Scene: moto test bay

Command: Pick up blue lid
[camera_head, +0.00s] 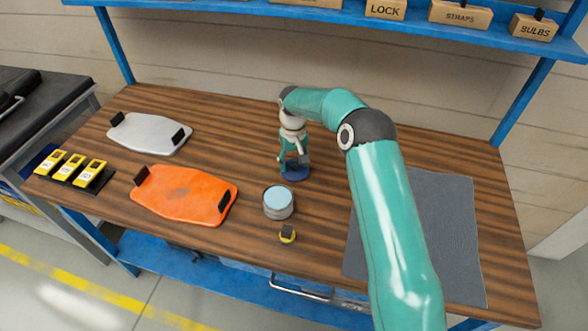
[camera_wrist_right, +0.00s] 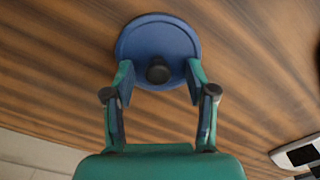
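The blue lid (camera_head: 296,175) is a round disc lying on the wooden workbench, with a dark knob at its middle in the right wrist view (camera_wrist_right: 158,45). My right gripper (camera_head: 294,159) points down just above the lid. In the right wrist view its two fingers (camera_wrist_right: 159,78) stand apart, one on each side of the knob, with a gap on both sides. Whether the fingertips touch the lid's top is unclear. In the head view the gripper partly covers the lid. My left gripper is not in view.
An orange panel (camera_head: 185,197) and a white panel (camera_head: 150,134) lie left. A grey mat (camera_head: 450,220) lies right. A blue shelf (camera_head: 330,15) crosses above.

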